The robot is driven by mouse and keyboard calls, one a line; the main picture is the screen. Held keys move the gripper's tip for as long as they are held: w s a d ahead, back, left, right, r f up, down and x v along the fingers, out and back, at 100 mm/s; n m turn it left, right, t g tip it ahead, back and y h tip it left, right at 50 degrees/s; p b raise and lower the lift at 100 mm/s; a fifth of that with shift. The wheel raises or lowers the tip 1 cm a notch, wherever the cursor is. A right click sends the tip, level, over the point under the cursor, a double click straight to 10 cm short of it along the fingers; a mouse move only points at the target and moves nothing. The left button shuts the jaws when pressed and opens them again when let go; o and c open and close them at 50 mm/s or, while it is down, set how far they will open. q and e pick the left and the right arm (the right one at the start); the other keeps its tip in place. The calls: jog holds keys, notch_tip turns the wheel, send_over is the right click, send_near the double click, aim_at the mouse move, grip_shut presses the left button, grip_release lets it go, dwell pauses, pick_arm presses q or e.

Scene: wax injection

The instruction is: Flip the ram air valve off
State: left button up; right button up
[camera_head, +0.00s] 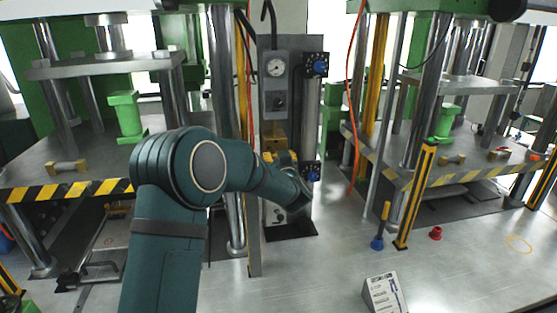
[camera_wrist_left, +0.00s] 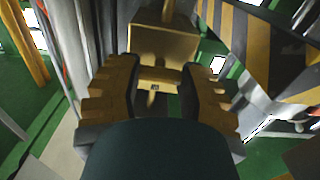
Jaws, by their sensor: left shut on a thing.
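The ram air valve appears to be the brass-yellow block (camera_head: 273,140) low on the grey control panel; in the left wrist view its squared brass body (camera_wrist_left: 165,45) fills the upper middle. My left arm reaches across to the panel, and my left gripper (camera_head: 282,158) is at the block's lower side, mostly hidden behind my wrist. In the left wrist view the ridged yellow fingers (camera_wrist_left: 158,82) stand on either side of a narrow brass part below the body, shut on it. How far that part is turned cannot be told. My right gripper is not in view.
The panel carries a round gauge (camera_head: 276,67). Blue-and-black fittings (camera_head: 316,65) sit on the cylinder to its right. An orange hose (camera_head: 352,100) hangs farther right. Presses with striped edges (camera_head: 75,190) stand on both sides. A small sign (camera_head: 384,293) stands in front.

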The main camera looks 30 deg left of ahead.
pick_arm(q)
jog(key=o, duration=1.2)
jog(key=v, duration=1.2)
jog(key=shift+s, duration=0.1)
